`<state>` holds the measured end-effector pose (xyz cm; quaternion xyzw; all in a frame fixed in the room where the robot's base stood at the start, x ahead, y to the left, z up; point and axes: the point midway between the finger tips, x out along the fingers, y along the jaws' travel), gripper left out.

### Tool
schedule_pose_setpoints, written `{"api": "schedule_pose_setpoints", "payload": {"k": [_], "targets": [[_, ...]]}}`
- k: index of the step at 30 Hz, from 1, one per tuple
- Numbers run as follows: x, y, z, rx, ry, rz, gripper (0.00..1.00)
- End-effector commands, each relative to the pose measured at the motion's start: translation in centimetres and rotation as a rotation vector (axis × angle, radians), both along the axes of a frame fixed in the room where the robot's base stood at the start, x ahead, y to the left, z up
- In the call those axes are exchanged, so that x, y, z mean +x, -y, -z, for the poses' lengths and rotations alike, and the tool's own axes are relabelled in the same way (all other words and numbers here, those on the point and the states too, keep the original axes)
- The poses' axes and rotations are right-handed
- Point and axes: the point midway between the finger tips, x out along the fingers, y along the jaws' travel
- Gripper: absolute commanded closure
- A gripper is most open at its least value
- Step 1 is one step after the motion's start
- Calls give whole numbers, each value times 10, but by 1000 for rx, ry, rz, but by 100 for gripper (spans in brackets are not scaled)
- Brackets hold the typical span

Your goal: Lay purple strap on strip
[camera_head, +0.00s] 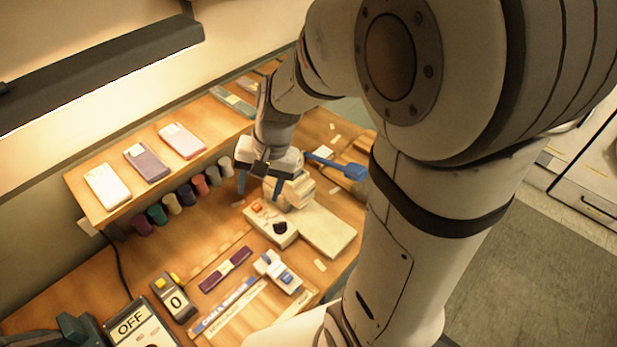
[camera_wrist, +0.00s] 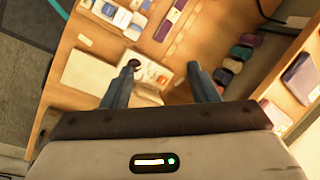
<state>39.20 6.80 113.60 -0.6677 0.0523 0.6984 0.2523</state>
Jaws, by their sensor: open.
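The purple strap (camera_head: 226,269) is a short dark purple band with a pale patch in its middle. It lies flat on the wooden table, and it also shows near the top of the wrist view (camera_wrist: 167,25). A pale strip with blue edging and lettering (camera_head: 228,307) lies in front of it, apart from it. My gripper (camera_head: 259,188) is open, its two blue fingers pointing down, beyond the strap and toward the shelf. In the wrist view my gripper (camera_wrist: 162,70) has nothing between its fingertips.
A white device with an orange button (camera_head: 273,223) stands between my gripper and the strap. A white-and-blue clip-like item (camera_head: 278,271) lies beside the strap. Coloured rolls (camera_head: 173,203) line the shelf's foot. A grey box marked 0 (camera_head: 174,297) and an OFF box (camera_head: 140,326) stand at front left.

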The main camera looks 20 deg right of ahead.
Motion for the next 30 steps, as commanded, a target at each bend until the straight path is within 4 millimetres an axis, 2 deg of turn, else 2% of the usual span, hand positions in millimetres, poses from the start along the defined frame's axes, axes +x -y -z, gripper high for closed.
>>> {"api": "schedule_pose_setpoints", "payload": {"k": [1,6,12,15,18,30], "targets": [[-9,7,-16,-26,52,-39,46],[-43,32,-55,-138,199,-188,46],[-79,59,-85,-277,330,-320,46],[-90,67,-93,-326,367,-358,46],[-96,66,-96,-355,388,-379,46],[-98,67,-94,-365,391,-388,46]]}}
